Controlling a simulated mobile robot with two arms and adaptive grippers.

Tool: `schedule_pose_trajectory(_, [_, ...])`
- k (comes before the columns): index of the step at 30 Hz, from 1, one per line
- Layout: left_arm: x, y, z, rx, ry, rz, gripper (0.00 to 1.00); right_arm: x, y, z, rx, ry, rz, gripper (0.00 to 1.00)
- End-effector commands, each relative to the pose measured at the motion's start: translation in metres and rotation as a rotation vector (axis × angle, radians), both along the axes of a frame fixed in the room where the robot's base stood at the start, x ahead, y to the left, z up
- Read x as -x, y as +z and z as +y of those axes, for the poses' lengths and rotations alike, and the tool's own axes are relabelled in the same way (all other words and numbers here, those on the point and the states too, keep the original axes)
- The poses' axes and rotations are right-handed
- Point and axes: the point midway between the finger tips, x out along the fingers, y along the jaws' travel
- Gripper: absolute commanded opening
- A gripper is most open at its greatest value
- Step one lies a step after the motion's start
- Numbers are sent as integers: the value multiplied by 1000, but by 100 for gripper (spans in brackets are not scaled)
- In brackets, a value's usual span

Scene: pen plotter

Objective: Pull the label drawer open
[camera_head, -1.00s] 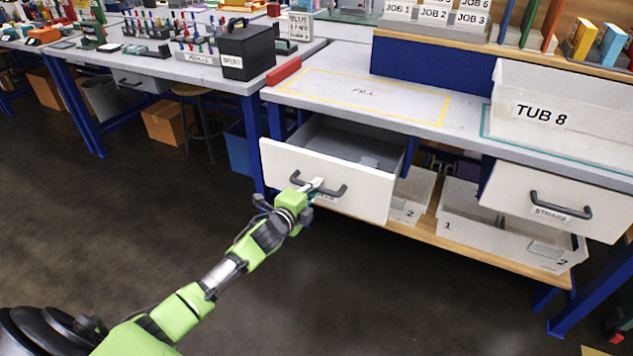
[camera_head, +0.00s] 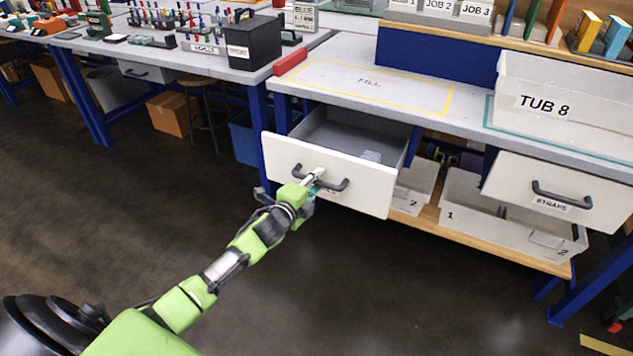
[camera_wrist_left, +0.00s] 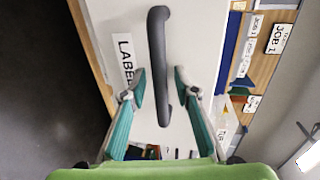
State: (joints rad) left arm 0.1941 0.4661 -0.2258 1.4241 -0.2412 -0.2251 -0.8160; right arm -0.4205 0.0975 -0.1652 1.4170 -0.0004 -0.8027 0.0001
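The label drawer (camera_head: 368,192) stands well out from under the bench, and I see its grey inside in the head view. A dark bar handle (camera_head: 340,186) is on its white front. In the left wrist view the handle (camera_wrist_left: 157,45) runs upright, beside a partly hidden card (camera_wrist_left: 125,52) reading "LABEL". My left gripper (camera_head: 314,179) is at the handle. In the left wrist view its teal fingers (camera_wrist_left: 158,88) are apart, one on each side of the handle, with a visible gap on the left side. My right gripper is not in view.
A closed drawer marked "STRAPS" (camera_head: 556,196) is to the right. TUB 8 (camera_head: 600,95) stands on the bench (camera_head: 470,125) above. Bins (camera_head: 465,205) sit on the lower shelf. The floor (camera_head: 400,290) before the drawer is clear.

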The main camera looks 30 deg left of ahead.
Motion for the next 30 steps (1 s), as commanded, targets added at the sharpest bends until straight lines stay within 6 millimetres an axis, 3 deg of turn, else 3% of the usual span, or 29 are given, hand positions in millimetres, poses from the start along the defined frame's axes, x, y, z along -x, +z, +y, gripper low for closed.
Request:
schedule_pose_trajectory(8, [10, 1, 0, -1, -1, 0, 28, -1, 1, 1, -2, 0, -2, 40])
schedule_pose_trajectory(21, [91, 17, -2, -2, 0, 2, 28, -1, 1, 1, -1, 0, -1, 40])
schedule_pose_trajectory(30, [117, 24, -2, 0, 0, 1, 28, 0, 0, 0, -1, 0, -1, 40])
